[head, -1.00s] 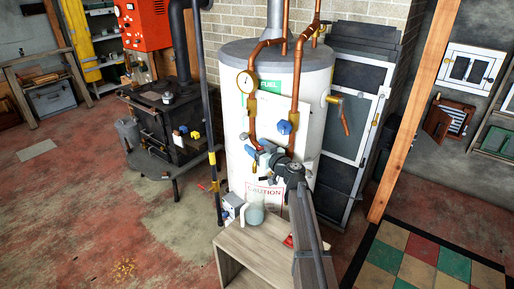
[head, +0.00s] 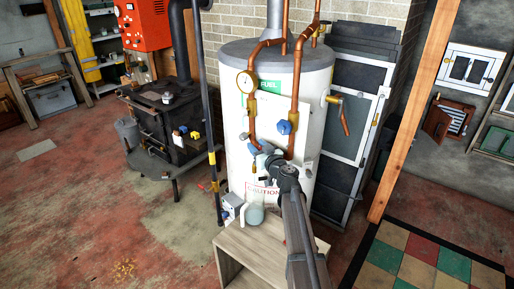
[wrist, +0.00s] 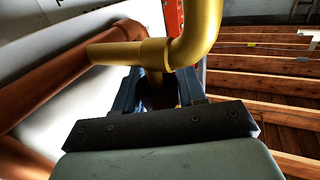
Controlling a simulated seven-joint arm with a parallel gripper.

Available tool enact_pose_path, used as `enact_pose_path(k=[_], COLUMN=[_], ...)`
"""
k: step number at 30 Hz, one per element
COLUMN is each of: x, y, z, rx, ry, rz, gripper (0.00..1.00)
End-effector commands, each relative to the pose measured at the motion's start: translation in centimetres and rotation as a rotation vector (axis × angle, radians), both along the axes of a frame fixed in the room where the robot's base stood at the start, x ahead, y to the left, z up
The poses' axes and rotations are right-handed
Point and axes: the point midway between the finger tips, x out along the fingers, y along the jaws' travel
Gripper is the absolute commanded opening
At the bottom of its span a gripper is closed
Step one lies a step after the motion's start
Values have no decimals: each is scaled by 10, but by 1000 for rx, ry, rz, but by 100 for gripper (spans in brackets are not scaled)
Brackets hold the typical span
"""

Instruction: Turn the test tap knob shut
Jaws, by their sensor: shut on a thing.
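My gripper (head: 259,150) is at the front of the white tank (head: 295,75), by the low end of the left copper pipe. In the wrist view its two blue-grey fingers (wrist: 160,90) are closed around the test tap knob (wrist: 158,100), which shows only as a dark patch between them. A short brass stem (wrist: 154,77) runs from a bent brass pipe (wrist: 150,52) down to between the fingers. The knob's shape and turn angle are hidden. In the head view my gripper covers the knob.
Another blue knob (head: 284,127) sits on the right copper pipe. A gauge (head: 244,82) is at upper left, and a copper arm (head: 343,115) sticks out at the tank's right. A wooden table (head: 240,245) with a glass jar (head: 255,215) stands below. A black stove (head: 170,125) is left.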

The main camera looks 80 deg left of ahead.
Motion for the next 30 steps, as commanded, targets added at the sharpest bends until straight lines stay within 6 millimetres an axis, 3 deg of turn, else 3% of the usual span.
enact_pose_path(k=[12,24,25,30], x=[4,5,5,5], y=[2,2,2,2], z=[1,1,1,1], rx=[2,0,0,0], ry=[2,1,1,1], rz=[-234,-258,-257,-257], gripper=[10,10,41,57])
